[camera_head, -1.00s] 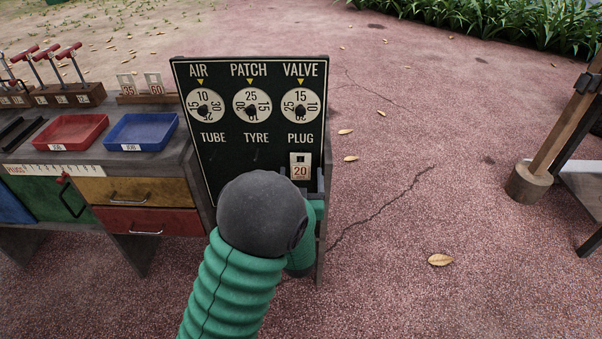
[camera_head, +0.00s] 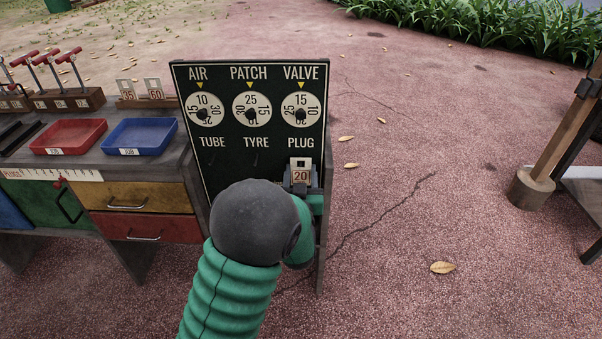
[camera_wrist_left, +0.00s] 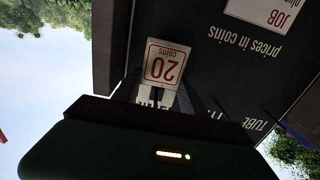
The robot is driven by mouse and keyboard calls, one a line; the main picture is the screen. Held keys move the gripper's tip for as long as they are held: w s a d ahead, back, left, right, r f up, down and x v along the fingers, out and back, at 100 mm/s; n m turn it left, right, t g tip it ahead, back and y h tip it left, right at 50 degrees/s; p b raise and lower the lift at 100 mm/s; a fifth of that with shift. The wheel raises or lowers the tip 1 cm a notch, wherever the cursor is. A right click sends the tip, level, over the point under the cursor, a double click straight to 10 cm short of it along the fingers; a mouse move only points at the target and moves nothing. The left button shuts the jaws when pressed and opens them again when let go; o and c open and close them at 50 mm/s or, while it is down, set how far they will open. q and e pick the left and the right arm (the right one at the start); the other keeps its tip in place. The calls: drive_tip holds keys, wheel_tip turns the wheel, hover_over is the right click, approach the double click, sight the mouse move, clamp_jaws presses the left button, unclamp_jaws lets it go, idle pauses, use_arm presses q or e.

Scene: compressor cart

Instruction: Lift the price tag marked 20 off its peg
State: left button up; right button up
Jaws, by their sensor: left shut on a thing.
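The price tag marked 20 (camera_head: 301,172) is a small white card with a red-framed number, under the word PLUG on the dark price board (camera_head: 232,170). My left gripper (camera_head: 301,187) is shut on the lower part of this tag, close to the board. In the left wrist view the tag (camera_wrist_left: 163,64) appears upside down between the two dark fingers (camera_wrist_left: 158,95). The tag's peg is hidden, so I cannot tell whether the tag still hangs on it. My right gripper is in neither view.
A workbench left of the board carries a red tray (camera_head: 68,137), a blue tray (camera_head: 141,136) and tags marked 35 (camera_head: 127,90) and 60 (camera_head: 154,88). A wooden post (camera_head: 553,135) stands at the right. The ground right of the board is open.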

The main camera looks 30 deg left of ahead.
use_arm(q)
drive_tip(key=shift+r+p, duration=1)
drive_tip(key=shift+r, duration=0.05)
drive_tip(key=p+v, duration=1.4)
drive_tip(key=v, duration=0.4)
drive_tip(key=shift+f+p, duration=0.3)
drive_tip(key=shift+s, duration=0.1)
drive_tip(key=w+d+m+t+h, duration=0.3)
drive_tip(key=w+d+m+h, duration=0.4)
drive_tip(key=h, duration=0.3)
wheel_tip(320, 180, up, 26)
drive_tip(key=p, duration=2.6)
drive_tip(key=shift+n, duration=0.3)
